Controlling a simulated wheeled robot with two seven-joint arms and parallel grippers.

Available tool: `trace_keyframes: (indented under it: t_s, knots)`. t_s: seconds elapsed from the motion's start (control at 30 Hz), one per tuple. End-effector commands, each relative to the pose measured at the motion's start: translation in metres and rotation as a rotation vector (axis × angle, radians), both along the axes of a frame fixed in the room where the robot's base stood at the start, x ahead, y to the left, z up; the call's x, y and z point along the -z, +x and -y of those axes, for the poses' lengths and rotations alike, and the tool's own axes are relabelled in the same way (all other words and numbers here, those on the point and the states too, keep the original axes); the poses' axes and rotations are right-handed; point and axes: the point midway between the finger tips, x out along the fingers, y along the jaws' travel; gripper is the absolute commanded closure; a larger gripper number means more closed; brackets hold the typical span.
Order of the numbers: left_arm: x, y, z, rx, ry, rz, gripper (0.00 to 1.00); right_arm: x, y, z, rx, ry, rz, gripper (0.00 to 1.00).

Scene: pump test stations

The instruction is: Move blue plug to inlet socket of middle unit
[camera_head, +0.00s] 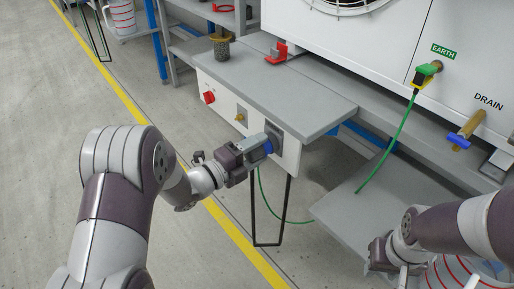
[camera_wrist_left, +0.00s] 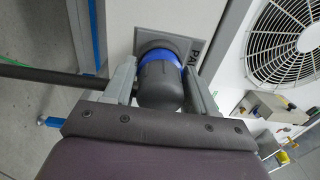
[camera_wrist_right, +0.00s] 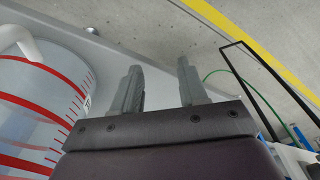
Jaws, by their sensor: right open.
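The blue plug (camera_head: 267,147) sits in a dark square socket plate (camera_head: 274,134) on the end panel of the grey bench. In the left wrist view the plug's dark rounded body (camera_wrist_left: 160,88) and blue collar (camera_wrist_left: 158,62) lie between my left gripper's fingers, its front against the socket plate (camera_wrist_left: 180,45). My left gripper (camera_head: 262,143) is closed around the plug body. My right gripper (camera_wrist_right: 160,85) is open and empty beside a red-striped container at the lower right. I cannot make out the inlet socket of the middle unit.
A green earth plug (camera_head: 427,72) with a green cable and a brass drain valve with blue handle (camera_head: 466,130) are on the white unit (camera_head: 370,45). The red-striped container (camera_wrist_right: 40,110) stands close to my right gripper. A red knob (camera_head: 209,97) is on the bench panel.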

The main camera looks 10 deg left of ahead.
Motion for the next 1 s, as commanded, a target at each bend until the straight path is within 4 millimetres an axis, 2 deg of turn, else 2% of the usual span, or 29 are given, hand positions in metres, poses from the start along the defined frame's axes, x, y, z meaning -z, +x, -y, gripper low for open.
trace_keyframes:
  t_s: [0.03, 0.13, 0.17, 1.0]
  knots:
    - [0.000, 0.000, 0.000, 0.000, 0.000, 0.000, 0.61, 0.000, 0.000, 0.000, 0.000, 0.000, 0.000, 0.57]
    - [0.000, 0.000, 0.000, 0.000, 0.000, 0.000, 0.94, 0.000, 0.000, 0.000, 0.000, 0.000, 0.000, 0.57]
    - [0.000, 0.000, 0.000, 0.000, 0.000, 0.000, 1.00, 0.000, 0.000, 0.000, 0.000, 0.000, 0.000, 0.57]
    - [-0.001, -0.023, -0.019, -0.001, 0.000, 0.001, 1.00, -0.003, 0.000, 0.000, 0.000, 0.000, 0.000, 0.57]
